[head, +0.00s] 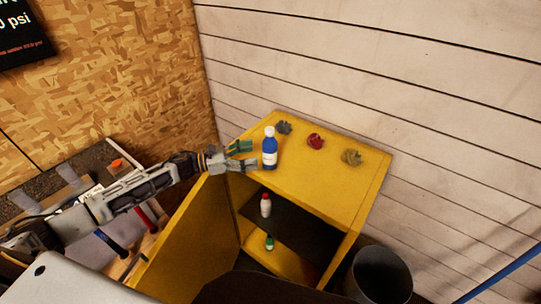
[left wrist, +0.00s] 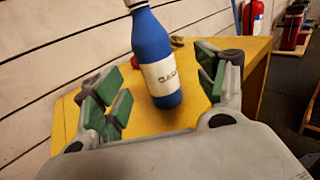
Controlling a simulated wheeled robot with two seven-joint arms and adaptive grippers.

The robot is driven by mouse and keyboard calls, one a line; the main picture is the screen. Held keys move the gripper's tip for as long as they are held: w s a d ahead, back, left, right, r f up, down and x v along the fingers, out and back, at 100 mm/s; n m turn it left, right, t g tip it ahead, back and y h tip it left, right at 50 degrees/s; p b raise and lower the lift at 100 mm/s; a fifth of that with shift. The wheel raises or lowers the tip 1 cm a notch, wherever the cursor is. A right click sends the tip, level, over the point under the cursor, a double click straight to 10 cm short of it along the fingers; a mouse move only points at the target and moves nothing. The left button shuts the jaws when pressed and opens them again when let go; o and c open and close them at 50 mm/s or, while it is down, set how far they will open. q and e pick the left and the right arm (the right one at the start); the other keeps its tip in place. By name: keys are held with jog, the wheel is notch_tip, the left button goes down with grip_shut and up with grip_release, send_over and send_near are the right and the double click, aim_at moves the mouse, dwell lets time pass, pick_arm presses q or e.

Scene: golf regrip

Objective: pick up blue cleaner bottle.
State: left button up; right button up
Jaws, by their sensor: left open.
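The blue cleaner bottle (head: 269,150) stands upright on top of the yellow cabinet (head: 325,191), near its left edge. It has a white cap and a white label. It also shows in the left wrist view (left wrist: 152,52), where its top is cut off. My left gripper (head: 249,156) comes in from the left and is open, with its fingertips close to the bottle. In the left wrist view, the bottle appears between the two green-padded fingers (left wrist: 166,93), with visible space on both sides. Whether it is fully between the pads is hard to tell. My right gripper is not in view.
Grey (head: 284,127), red (head: 316,141) and tan (head: 352,157) crumpled items lie behind and right of the bottle. The cabinet door (head: 190,240) hangs open, showing a white bottle (head: 265,205) and a green one (head: 270,243) inside. A dark bin (head: 380,275) stands at right.

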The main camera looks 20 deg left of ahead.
pick_arm(q)
jog(key=shift+w+f, duration=0.1)
jog(key=shift+f, duration=0.15)
jog(key=shift+x, duration=0.85)
jog(key=shift+w+d+r, duration=0.1)
jog(key=shift+w+d, duration=0.05)
jog(key=shift+d, duration=0.05)
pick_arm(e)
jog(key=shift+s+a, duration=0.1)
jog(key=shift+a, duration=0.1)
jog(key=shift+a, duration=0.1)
pick_arm(q)
jog(key=shift+d, duration=0.1)
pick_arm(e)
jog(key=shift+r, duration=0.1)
